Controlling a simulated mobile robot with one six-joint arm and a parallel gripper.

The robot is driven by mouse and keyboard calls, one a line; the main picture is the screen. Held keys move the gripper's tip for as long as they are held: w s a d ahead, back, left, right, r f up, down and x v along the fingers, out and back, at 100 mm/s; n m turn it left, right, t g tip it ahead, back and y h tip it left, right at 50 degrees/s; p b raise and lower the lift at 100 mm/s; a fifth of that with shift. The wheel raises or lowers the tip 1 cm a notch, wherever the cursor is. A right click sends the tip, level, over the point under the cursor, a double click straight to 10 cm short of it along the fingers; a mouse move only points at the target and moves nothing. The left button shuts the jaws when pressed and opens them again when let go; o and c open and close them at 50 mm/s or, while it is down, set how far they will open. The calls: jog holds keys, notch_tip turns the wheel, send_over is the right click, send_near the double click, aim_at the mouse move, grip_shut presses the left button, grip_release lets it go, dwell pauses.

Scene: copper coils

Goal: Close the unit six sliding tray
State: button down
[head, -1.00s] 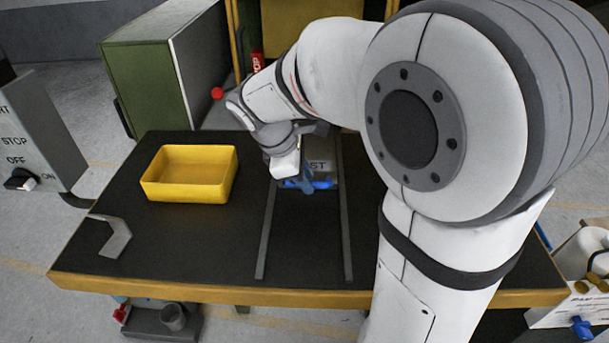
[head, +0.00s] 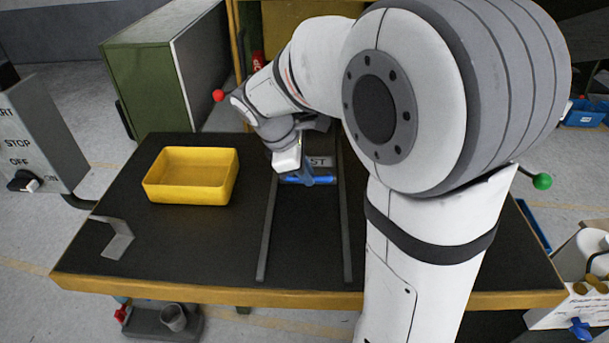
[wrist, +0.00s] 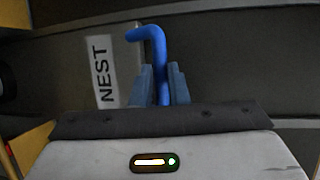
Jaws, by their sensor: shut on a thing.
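The sliding tray (head: 321,161) is a grey piece with a white label, sitting between two dark rails (head: 267,240) on the black-topped table. In the wrist view the label (wrist: 104,72) reads NEST; in the head view only "ST" shows. A bent blue handle (wrist: 158,52) stands at its front and also shows in the head view (head: 324,180). My gripper (wrist: 160,75) is shut on the blue handle, with one blue-grey finger on each side of it. My arm hides much of the tray and its back end. No unit number is readable.
A yellow bin (head: 190,190) stands left of the rails. A grey angled bracket (head: 117,240) lies at the table's left edge. A green cabinet (head: 150,90) stands behind the table. The rails' front stretch is clear.

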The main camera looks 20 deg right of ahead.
jog(key=p, duration=0.5)
send_over(316, 146)
jog(key=a, duration=0.3)
jog(key=shift+s+d+r, duration=0.1)
jog(key=shift+s+d, duration=0.15)
jog(key=shift+w+r, duration=0.1)
jog(key=shift+r, duration=0.05)
jog(key=c, duration=1.5)
grip_release()
jog(key=shift+w+d, duration=0.1)
jog(key=shift+o, duration=0.5)
jog(key=shift+f, duration=0.2)
jog(key=b+v, duration=0.1)
jog(key=v, duration=0.7)
